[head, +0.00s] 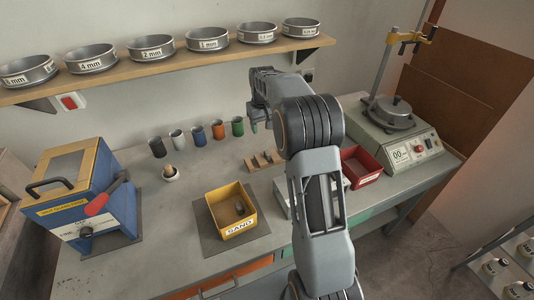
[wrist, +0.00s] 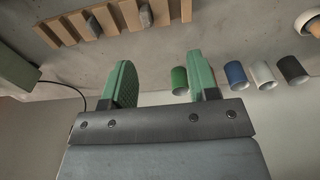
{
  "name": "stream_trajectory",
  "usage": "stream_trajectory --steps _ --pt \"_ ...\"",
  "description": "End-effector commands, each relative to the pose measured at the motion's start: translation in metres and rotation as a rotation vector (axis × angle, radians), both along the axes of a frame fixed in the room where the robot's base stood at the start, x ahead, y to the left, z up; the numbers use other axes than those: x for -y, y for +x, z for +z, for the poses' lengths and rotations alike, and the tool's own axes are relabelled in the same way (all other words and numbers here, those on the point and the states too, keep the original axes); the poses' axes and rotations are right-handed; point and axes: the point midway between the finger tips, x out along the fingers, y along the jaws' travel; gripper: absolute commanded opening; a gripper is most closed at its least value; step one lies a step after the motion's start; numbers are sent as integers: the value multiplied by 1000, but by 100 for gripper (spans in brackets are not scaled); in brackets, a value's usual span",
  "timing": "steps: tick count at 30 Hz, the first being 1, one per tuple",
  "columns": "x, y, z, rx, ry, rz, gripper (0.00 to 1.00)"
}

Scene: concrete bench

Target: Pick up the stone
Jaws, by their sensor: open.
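The stone (head: 240,208) is a small grey-brown lump lying inside the yellow box marked SAND (head: 222,226), toward its right side. The box stands on a dark square mat (head: 262,227) on the bench. My gripper (head: 254,122) is raised near the wall, behind and above the box, and apart from the stone. In the wrist view its two green fingers (wrist: 163,80) are spread with nothing held between them. The stone and the box do not show in the wrist view.
A slotted wooden rack (head: 264,160) and several coloured cups (head: 197,136) stand behind the box. A mortar with pestle (head: 170,173) is at its left, a red tray (head: 360,167) at right. A shelf of sieves (head: 150,64) hangs above.

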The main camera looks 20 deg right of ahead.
Motion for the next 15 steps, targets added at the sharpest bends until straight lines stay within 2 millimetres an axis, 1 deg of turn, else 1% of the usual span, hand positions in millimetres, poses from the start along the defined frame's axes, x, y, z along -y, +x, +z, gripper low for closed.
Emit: stream_trajectory --steps 1,3,6,11,15 --pt "7 12 -9 -16 2 0 54" --pt "15 24 -20 -31 5 1 54" --pt "24 35 -34 -46 7 3 54" --pt "30 44 -50 -61 10 7 54" --pt "32 45 -74 -65 11 7 54"
